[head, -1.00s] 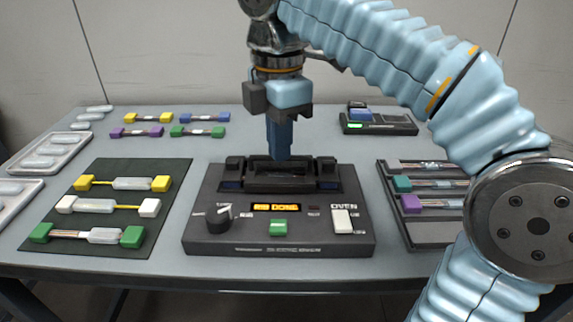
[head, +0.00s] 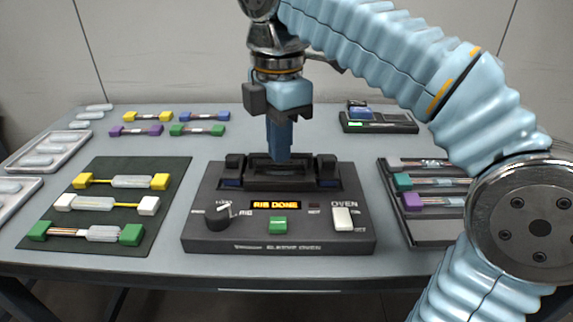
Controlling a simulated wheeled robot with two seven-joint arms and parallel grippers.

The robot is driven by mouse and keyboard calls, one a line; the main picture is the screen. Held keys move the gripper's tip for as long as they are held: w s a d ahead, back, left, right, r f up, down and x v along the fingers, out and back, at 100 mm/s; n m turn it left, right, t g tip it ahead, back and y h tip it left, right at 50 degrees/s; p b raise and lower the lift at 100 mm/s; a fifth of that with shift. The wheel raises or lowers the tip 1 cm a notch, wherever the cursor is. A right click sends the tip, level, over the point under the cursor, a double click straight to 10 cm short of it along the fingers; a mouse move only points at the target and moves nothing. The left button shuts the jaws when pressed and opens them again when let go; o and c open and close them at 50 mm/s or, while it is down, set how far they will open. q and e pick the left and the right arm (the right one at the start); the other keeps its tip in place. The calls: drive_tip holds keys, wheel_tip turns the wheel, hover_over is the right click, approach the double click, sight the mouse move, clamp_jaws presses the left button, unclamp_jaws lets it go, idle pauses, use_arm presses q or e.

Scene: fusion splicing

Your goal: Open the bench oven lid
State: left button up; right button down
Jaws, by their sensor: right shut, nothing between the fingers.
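The bench oven (head: 279,238) is a dark box at the middle front of the table. Its front panel has a lit amber display (head: 274,205), a knob (head: 218,214), a green button (head: 278,225) and a white switch (head: 342,218). The lid area (head: 310,172) is at the oven's back, partly hidden by my right gripper. My right gripper (head: 280,155) points down with its blue fingers shut and empty, the tips at the lid area. I cannot tell whether they touch it. My left gripper is not in view.
A dark mat (head: 110,240) with several sleeved fibre pieces lies on the left. White trays (head: 55,148) are at the far left. A dark rack (head: 410,230) is right of the oven, partly behind my right arm. A dark device (head: 395,128) stands at the back right.

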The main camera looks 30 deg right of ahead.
drive_tip(key=shift+s+f+b, duration=0.1)
drive_tip(key=shift+f+b, duration=0.2)
drive_tip(key=shift+f, duration=0.35)
drive_tip(key=shift+w+d+p, duration=0.1)
drive_tip(key=shift+w+p, duration=0.1)
drive_tip(key=shift+p, duration=0.1)
drive_tip(key=shift+w+d+r+p, duration=0.25)
drive_tip(key=shift+r+p, duration=0.2)
drive_tip(key=shift+p, duration=0.2)
drive_tip(key=shift+w+d+r+p, duration=0.2)
drive_tip(key=shift+w+r+p, duration=0.05)
drive_tip(key=shift+w+p, duration=0.25)
drive_tip(key=shift+s+a+r, duration=0.1)
drive_tip(key=shift+r, duration=0.1)
